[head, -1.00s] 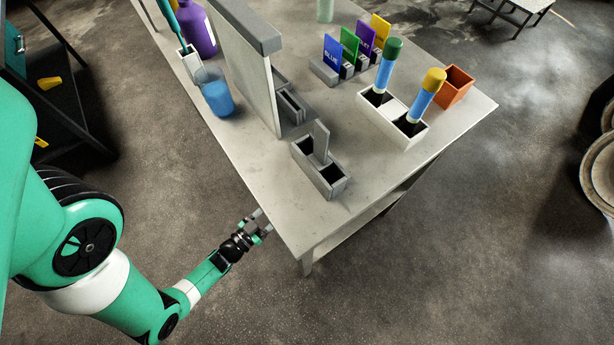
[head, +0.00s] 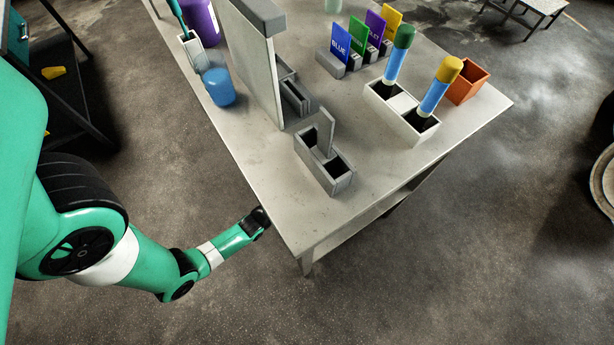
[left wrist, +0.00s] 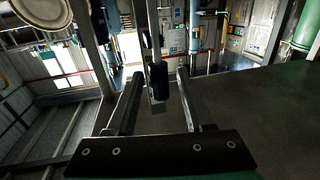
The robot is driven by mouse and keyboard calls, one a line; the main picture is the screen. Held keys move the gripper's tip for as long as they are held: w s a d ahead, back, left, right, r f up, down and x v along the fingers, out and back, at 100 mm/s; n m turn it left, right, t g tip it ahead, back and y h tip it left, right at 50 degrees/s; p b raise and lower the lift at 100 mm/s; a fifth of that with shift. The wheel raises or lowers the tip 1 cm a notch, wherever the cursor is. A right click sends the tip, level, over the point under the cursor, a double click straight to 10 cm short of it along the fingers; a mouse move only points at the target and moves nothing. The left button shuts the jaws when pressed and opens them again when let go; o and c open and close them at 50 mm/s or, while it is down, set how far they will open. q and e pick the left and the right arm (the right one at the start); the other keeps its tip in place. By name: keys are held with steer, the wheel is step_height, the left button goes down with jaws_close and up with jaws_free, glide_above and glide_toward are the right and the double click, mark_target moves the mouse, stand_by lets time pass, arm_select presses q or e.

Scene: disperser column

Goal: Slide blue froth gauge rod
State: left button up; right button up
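My left gripper (head: 258,217) is at the table's near left edge, apart from everything on the table; in the left wrist view its two fingers (left wrist: 156,95) stand apart, open. A blue card reading "BLUE" (head: 339,46) stands first in a row of coloured cards. Two rods with blue bodies stand tilted in a white two-hole holder (head: 402,102): a green-capped rod (head: 398,58) and a yellow-capped rod (head: 436,88). I cannot tell which is the gauge rod. A grey slotted block (head: 325,162) with an upright plate stands near the front. My right gripper is not in view.
A tall grey panel (head: 252,65) stands on the table (head: 270,180) behind the block. A blue cup (head: 218,88), a purple bottle (head: 200,20) and a narrow white holder (head: 190,50) are left of it. An orange box (head: 467,82) stands right. The front table corner is clear.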

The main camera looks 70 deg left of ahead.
arm_select(q)
jaws_close()
stand_by(1.2)
